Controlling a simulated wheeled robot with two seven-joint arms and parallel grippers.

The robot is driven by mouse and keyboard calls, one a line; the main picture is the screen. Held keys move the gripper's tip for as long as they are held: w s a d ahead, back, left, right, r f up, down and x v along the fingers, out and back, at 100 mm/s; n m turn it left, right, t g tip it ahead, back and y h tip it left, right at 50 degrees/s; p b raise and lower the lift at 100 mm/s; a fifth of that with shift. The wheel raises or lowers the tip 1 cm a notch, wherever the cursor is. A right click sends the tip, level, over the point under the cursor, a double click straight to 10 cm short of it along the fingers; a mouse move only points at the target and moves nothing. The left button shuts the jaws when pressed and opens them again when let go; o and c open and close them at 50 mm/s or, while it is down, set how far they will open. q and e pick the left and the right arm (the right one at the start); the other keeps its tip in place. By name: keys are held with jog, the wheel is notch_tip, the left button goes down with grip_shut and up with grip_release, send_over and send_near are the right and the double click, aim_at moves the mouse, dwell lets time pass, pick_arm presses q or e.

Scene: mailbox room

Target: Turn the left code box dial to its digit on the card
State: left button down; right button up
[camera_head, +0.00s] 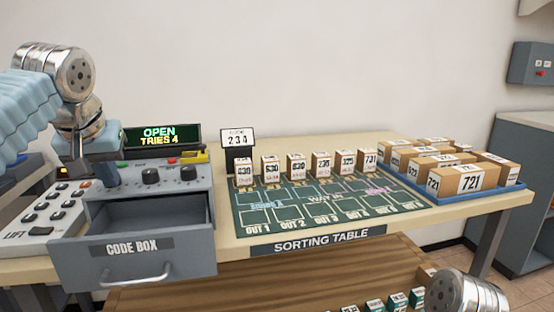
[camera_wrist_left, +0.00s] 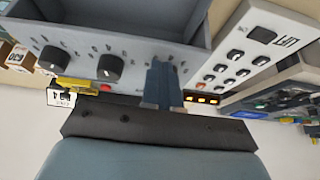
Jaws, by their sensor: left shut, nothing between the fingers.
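The grey code box (camera_head: 205,205) stands at the left of the table. Its drawer (camera_head: 135,250) is pulled out and looks empty. The display (camera_head: 160,136) reads OPEN, TRIES 4. The middle dial (camera_head: 150,176) and right dial (camera_head: 188,173) are black knobs; both also show in the left wrist view (camera_wrist_left: 109,67) (camera_wrist_left: 52,58). My right gripper is out of view.
A LIFT keypad (camera_head: 55,210) sits left of the code box. A green mat (camera_head: 330,222) with several small numbered boxes lies to the right. A blue tray (camera_head: 435,194) of parcels stands at the far right. The open drawer juts past the table's front edge.

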pick_arm(q)
jog(key=shift+a, duration=0.15)
dwell(0.8)
jog(key=shift+s+a+p, duration=0.1)
jog(key=shift+p, duration=0.3)
jog(key=shift+s+a+p, duration=0.15)
jog(key=shift+a+p, duration=0.35)
jog(key=shift+p, duration=0.1)
jog(key=shift+s+f, duration=0.1)
jog(key=shift+s, duration=0.25)
notch_tip(320, 180, up, 6)
